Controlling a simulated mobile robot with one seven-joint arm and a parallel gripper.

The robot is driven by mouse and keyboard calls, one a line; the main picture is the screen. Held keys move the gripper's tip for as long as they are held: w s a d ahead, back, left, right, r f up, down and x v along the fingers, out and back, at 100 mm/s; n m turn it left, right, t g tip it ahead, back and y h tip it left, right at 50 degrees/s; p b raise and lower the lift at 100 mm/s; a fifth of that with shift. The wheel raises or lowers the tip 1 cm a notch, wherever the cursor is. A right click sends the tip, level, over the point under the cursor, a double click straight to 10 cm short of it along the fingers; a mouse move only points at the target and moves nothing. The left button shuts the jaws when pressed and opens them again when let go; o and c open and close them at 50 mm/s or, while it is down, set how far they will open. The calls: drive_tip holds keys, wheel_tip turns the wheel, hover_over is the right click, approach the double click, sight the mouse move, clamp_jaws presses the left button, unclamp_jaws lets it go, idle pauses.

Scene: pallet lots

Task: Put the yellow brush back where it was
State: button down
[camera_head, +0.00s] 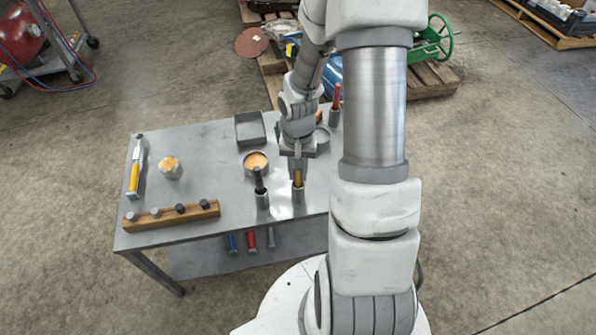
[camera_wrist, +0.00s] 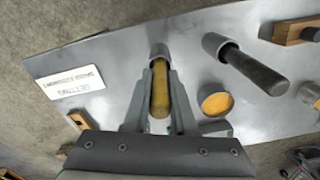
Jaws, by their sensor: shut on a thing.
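The yellow brush (camera_head: 298,178) shows as a yellow handle over a small grey cup (camera_head: 298,195) near the table's front edge. My gripper (camera_head: 298,170) is shut on this handle from above. In the wrist view the yellow handle (camera_wrist: 160,95) lies between my two fingers (camera_wrist: 160,100). Its far end meets the mouth of the grey cup (camera_wrist: 159,50) and looks to be in it. The brush's lower end is hidden, so I cannot tell how deep it sits.
A second cup with a black handle (camera_head: 260,182) stands close on the left. A round dish with orange contents (camera_head: 256,160), an empty grey tray (camera_head: 250,130) and a wooden rack (camera_head: 172,214) share the table (camera_head: 215,190). A cup with a red handle (camera_head: 336,98) stands behind.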

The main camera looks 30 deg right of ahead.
drive_tip(key=shift+f, duration=0.25)
drive_tip(key=c, duration=0.7)
unclamp_jaws()
drive_tip(key=shift+r, duration=0.1)
drive_tip(key=shift+c, duration=0.2)
drive_tip(key=shift+r, duration=0.1)
wheel_tip(320, 180, up, 12)
drive_tip(key=p, duration=0.5)
drive_tip(key=shift+f, duration=0.25)
drive_tip(key=shift+r, duration=0.35)
